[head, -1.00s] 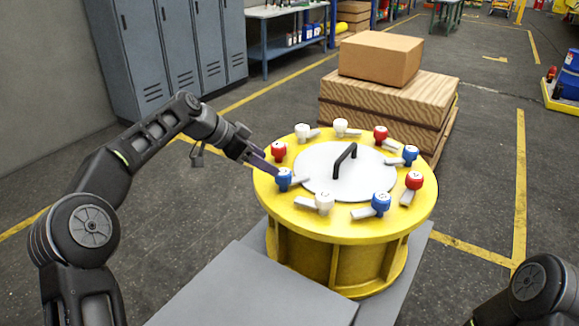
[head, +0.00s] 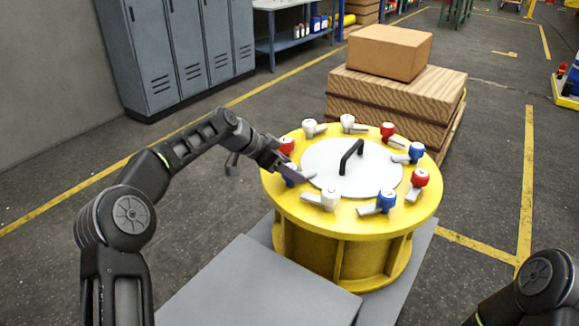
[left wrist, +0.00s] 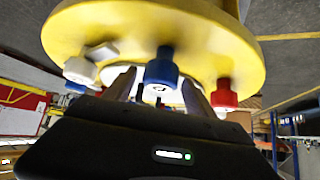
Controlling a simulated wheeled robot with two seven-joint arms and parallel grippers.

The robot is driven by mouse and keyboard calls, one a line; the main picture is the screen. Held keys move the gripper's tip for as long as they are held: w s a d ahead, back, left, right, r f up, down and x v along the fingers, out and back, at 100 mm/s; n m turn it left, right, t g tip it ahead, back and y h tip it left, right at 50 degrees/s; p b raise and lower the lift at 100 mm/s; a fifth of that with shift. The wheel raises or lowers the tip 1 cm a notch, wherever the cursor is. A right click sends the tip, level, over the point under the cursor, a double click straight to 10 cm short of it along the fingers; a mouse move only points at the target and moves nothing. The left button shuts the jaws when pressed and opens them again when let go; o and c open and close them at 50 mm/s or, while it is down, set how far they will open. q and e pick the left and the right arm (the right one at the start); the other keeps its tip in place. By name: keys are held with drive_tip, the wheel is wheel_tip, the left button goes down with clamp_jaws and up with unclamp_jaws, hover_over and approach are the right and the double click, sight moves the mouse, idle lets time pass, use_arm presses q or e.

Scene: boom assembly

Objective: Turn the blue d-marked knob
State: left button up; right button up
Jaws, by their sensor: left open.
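The blue knob (left wrist: 161,68) hangs between my two open fingers in the left wrist view, with a small mark on its end that looks like a d. In the head view my left gripper (head: 295,175) reaches in from the left over this blue knob (head: 289,170), hiding most of it. My left gripper (left wrist: 160,92) is open, with one finger on each side of the knob; contact cannot be told. The knob sits on the rim of the yellow drum (head: 330,222). My right gripper is out of view.
A white knob (head: 329,199) and a red knob (head: 287,145) flank the blue one. Several other knobs line the rim, including blue ones (head: 385,200). A black handle (head: 351,156) stands on the white lid (head: 325,180). Boxes (head: 390,52) stand behind.

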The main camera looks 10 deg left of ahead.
use_arm(q)
drive_tip(key=c, duration=1.4)
